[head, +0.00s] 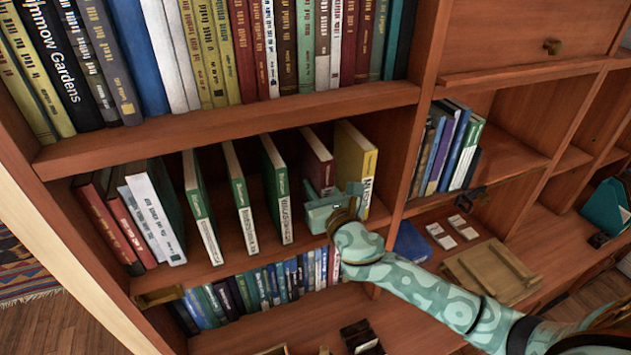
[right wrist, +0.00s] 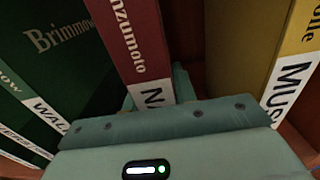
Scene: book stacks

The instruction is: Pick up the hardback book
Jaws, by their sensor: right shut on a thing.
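A dark red hardback book (head: 317,160) with a white lower spine band stands upright on the middle shelf (head: 215,272). It also shows in the right wrist view (right wrist: 135,40), between a green book (right wrist: 50,60) and a yellow book (right wrist: 255,45). My right gripper (head: 322,200) is at the lower part of its spine, shut on the red book. In the right wrist view the gripper body (right wrist: 165,130) hides the spine's bottom end and most of the fingers. My left gripper is in neither view.
A yellow book (head: 355,160) stands close on the right and a green book (head: 276,185) on the left, with gaps between. More green books lean further left. The shelf above (head: 230,118) is packed with books, limiting headroom. A divider (head: 405,150) closes the right side.

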